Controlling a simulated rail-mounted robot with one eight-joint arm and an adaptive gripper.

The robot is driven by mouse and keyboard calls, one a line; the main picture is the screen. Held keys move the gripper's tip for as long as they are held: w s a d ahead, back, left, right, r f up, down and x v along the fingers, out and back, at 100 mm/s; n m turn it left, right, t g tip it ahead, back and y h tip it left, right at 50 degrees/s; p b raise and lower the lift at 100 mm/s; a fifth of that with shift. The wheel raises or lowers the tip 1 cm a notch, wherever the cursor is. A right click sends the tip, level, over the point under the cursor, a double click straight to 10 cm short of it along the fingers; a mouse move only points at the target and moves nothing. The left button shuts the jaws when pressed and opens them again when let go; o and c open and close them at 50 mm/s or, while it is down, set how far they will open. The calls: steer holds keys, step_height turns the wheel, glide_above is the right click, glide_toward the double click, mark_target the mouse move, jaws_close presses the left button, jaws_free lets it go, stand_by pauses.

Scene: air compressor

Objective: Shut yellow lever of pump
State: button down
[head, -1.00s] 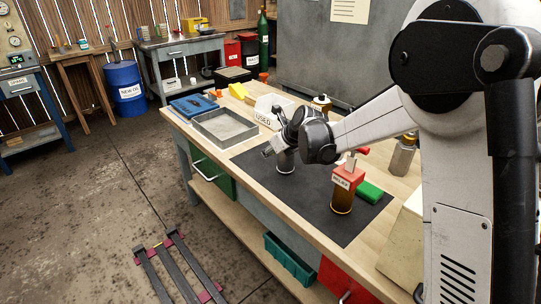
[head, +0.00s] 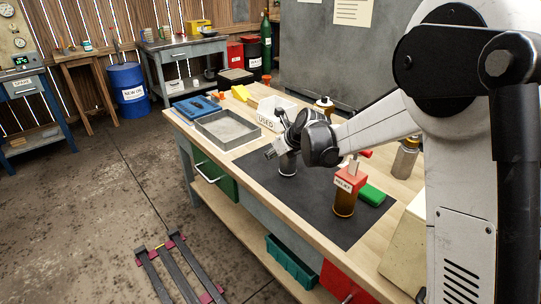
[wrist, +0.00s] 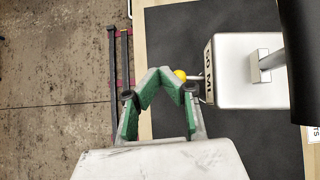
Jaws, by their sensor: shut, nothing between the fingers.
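In the wrist view, the pump (wrist: 238,80) shows from above as a pale block with a label on its left edge. The yellow tip of its lever (wrist: 180,75) sticks out to the left of the block. My gripper (wrist: 160,72) is shut and empty, its green-padded fingers meeting just left of the yellow tip. Whether they touch it I cannot tell. In the head view, my gripper (head: 273,150) is over the dark mat, at a silver-grey cylinder (head: 288,165). The gripper hides the top of that cylinder, and the yellow lever does not show there.
A grey tray (head: 228,130), a white bin marked USED (head: 268,122) and a blue case (head: 195,107) lie to the left. The front of the dark mat (head: 300,208) is clear.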

steer(key=shift+d, duration=0.1)
stand_by(0.3)
steer(key=shift+w+d, duration=0.2)
steer(key=shift+d, duration=0.5)
steer(key=shift+r, duration=0.1)
steer(key=s+d+r+p, duration=0.1)
steer(key=s+r+p, duration=0.2)
steer(key=s+r, duration=0.3)
steer(key=shift+s+d+r+p, duration=0.2)
steer(key=shift+s+r+p, duration=0.1)
steer(key=shift+r, duration=0.3)
